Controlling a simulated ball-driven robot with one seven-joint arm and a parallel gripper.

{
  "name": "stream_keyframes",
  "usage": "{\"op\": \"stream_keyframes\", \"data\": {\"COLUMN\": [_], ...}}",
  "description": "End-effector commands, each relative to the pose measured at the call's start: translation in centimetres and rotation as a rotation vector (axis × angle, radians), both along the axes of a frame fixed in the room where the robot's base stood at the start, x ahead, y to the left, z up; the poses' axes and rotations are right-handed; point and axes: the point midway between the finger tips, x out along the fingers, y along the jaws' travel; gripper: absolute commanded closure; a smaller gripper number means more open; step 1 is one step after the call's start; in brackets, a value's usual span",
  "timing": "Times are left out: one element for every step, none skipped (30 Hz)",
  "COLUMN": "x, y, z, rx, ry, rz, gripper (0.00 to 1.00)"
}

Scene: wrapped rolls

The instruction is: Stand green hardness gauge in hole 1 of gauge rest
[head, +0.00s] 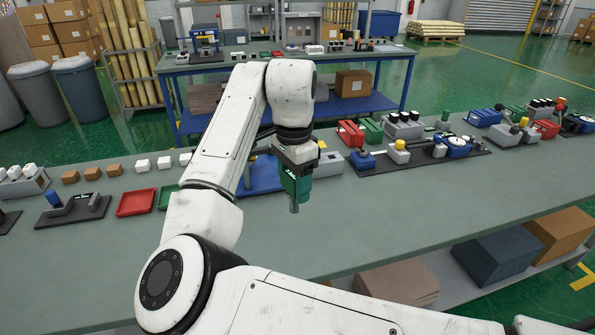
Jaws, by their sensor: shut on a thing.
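The green hardness gauge (297,187) hangs from my gripper (296,166), upright with its grey tip pointing down. It is held above the grey bench and clear of its top, as far as this view shows. My gripper is shut on its upper part, and the fingers are partly hidden by the arm and the gauge. I cannot tell for sure which block is the gauge rest. A pale grey block (329,164) stands just behind and right of the gauge, partly hidden by it. A grey block with several dark round tops (405,131) stands farther right. Hole 1 cannot be made out.
A blue tray (259,176) lies behind the arm. A red tray (136,203) and a dark stand with a blue part (72,210) are at left. A dark mat (466,160) with blue and yellow tools is at right. The bench front is clear.

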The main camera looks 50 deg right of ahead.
Motion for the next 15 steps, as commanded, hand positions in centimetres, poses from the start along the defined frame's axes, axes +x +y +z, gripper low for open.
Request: {"op": "stream_keyframes", "data": {"x": [-0.1, -0.1, -0.1, -0.1, -0.2, -0.2, -0.2, -0.3, -0.3, -0.4, -0.4, -0.5, -0.5, -0.6, -0.7], "y": [0.3, 0.5, 0.7, 0.9, 1.1, 1.4, 1.6, 1.9, 2.2, 2.5, 2.8, 3.2, 3.5, 3.9, 4.4], "z": [-0.4, -0.7, -1.0, -1.3, -1.6, -2.0, -2.3, -2.6, -3.1, -3.6, -4.0, -4.5, -5.1, -5.6, -6.3], "rx": [-0.002, -0.002, -0.001, -0.001, 0.000, 0.000, 0.000, 0.000, -0.001, 0.000, -0.001, 0.000, 0.000, -0.001, -0.002], "ry": [0.001, 0.001, 0.001, 0.001, 0.002, 0.003, 0.002, 0.002, 0.003, 0.002, 0.003, 0.003, 0.003, 0.004, 0.004], "rz": [0.023, 0.037, 0.058, 0.073, 0.088, 0.114, 0.132, 0.151, 0.176, 0.203, 0.227, 0.261, 0.292, 0.324, 0.369], "gripper": [0.84, 0.84, 0.84, 0.84, 0.84, 0.84, 0.84, 0.84, 0.84, 0.84, 0.84, 0.84, 0.84, 0.84, 0.84]}}
